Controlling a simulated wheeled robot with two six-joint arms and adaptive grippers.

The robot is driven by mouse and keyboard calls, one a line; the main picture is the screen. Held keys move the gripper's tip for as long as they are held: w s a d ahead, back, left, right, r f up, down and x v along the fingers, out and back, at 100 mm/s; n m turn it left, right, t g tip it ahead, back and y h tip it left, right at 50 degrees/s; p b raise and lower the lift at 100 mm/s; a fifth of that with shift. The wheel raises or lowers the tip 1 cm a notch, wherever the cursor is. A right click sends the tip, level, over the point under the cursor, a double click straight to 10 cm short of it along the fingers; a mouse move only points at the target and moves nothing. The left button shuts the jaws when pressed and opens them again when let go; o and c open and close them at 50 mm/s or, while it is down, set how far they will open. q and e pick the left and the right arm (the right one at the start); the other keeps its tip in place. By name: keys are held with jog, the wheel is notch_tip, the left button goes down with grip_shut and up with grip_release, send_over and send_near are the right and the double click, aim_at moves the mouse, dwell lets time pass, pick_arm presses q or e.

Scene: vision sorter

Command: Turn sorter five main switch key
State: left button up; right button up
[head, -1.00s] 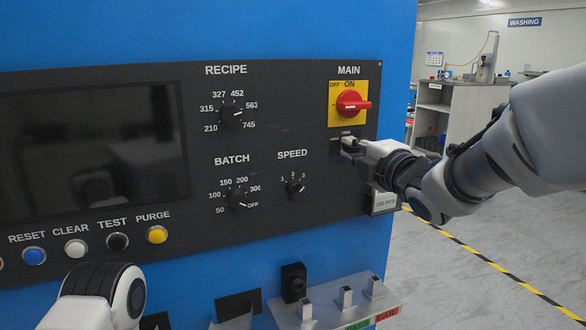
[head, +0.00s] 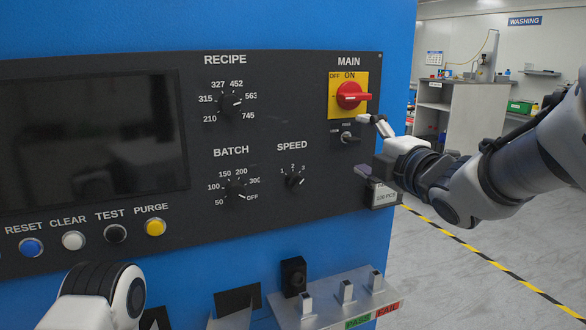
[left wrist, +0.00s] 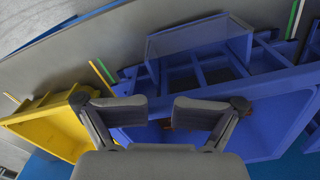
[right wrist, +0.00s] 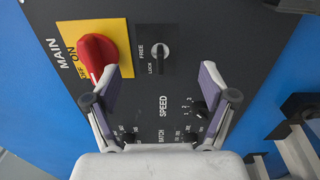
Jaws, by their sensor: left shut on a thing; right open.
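The key switch (head: 347,138) sits below the red main switch (head: 350,95) on the black panel. In the right wrist view the key (right wrist: 160,52) shows dark and slim, its bar lying toward the LOCK label. The red knob (right wrist: 97,52) sits on a yellow plate. My right gripper (head: 362,146) is open and empty in front of the panel, apart from the key; its spread fingers (right wrist: 160,76) frame the panel below it. My left gripper (left wrist: 160,112) is shut on a blue bin (left wrist: 270,110); the exact contact is unclear.
RECIPE (head: 228,103), BATCH (head: 236,190) and SPEED (head: 295,180) dials and a dark screen (head: 90,140) share the panel. A shelf with several upright levers (head: 346,293) juts out below. A yellow bin (left wrist: 50,125) stands beside the blue one. The floor at right is clear.

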aim_at(356, 140)
pick_arm(q)
jog(key=shift+d+f, duration=0.15)
jog(key=shift+f, duration=0.05)
pick_arm(e)
jog(key=shift+v, duration=1.05)
pick_arm(q)
jog(key=shift+s+r+p, duration=0.1)
jog(key=shift+r+p, duration=0.55)
jog(key=shift+r, duration=0.05)
jog(key=shift+a+r+p, duration=0.25)
jog(key=shift+r+p, duration=0.45)
jog(key=shift+p, duration=0.1)
pick_arm(e)
jog(key=shift+s+r, duration=0.2)
jog(key=shift+s, duration=0.3)
pick_arm(q)
jog(key=shift+r+p, duration=0.3)
jog(key=shift+d, duration=0.15)
pick_arm(e)
jog(key=shift+s+d+f, duration=0.2)
jog(key=shift+s+d, duration=0.2)
jog(key=shift+s, duration=0.1)
pick_arm(q)
jog(key=shift+r, duration=0.1)
